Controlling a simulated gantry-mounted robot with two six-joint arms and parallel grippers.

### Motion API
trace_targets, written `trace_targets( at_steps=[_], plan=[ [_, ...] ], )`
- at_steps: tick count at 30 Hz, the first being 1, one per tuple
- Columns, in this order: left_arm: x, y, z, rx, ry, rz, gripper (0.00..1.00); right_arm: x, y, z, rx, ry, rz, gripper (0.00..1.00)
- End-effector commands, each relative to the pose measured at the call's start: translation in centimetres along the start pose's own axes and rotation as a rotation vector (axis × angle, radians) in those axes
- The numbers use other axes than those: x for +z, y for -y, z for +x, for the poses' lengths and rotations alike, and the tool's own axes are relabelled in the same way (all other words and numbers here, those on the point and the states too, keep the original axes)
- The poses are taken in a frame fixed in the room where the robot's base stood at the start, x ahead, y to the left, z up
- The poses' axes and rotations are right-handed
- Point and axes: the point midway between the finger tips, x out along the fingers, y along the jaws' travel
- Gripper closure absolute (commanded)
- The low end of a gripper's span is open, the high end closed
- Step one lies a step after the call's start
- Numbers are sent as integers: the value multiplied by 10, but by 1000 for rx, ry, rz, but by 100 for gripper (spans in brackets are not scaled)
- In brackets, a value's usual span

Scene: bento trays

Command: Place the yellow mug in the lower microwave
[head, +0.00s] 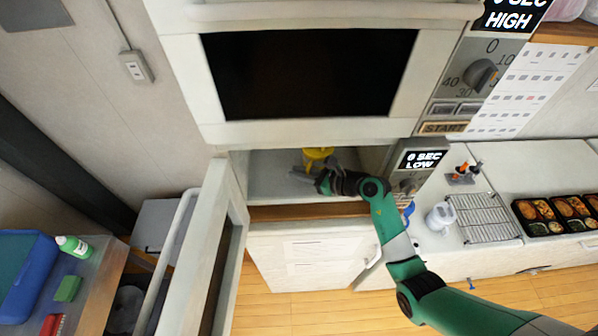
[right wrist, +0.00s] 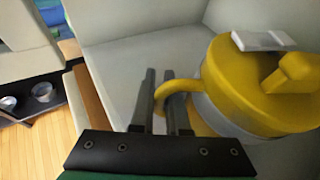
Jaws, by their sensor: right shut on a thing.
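The yellow mug (head: 317,154) is inside the lower microwave (head: 268,178), towards its right and partly under the upper microwave's front edge. In the right wrist view the mug (right wrist: 245,80) looks large, with a yellow lid, a grey band lower down and a yellow handle. My right gripper (head: 312,172) reaches into the lower microwave. In the right wrist view its fingers (right wrist: 163,90) are shut on the mug's handle. Whether the mug's base touches the microwave floor cannot be told. My left gripper is not in view.
The lower microwave's door (head: 216,250) stands open on the left. The upper microwave (head: 300,130) is closed above. On the right counter are a white cup (head: 440,216), a wire rack (head: 485,217) and bento trays (head: 540,216). A blue bin (head: 28,275) is at the left.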

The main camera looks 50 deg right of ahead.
Motion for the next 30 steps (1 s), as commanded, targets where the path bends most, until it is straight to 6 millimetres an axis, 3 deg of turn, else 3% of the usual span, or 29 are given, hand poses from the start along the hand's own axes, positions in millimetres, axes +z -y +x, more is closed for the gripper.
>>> trace_targets(
  at_steps=[8, 9, 13, 23, 30],
  plan=[
    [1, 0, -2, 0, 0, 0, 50, -1, 0, 1, -2, 5, -4, 100],
    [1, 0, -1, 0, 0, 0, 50, -2, 0, 1, -1, 1, -2, 81],
    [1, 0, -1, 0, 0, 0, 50, -2, 0, 1, -1, 1, -1, 58],
    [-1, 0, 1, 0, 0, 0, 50, 2, 0, -2, -2, 1, -2, 57],
    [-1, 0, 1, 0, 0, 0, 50, 1, 1, -44, -5, 2, -2, 57]
  ],
)
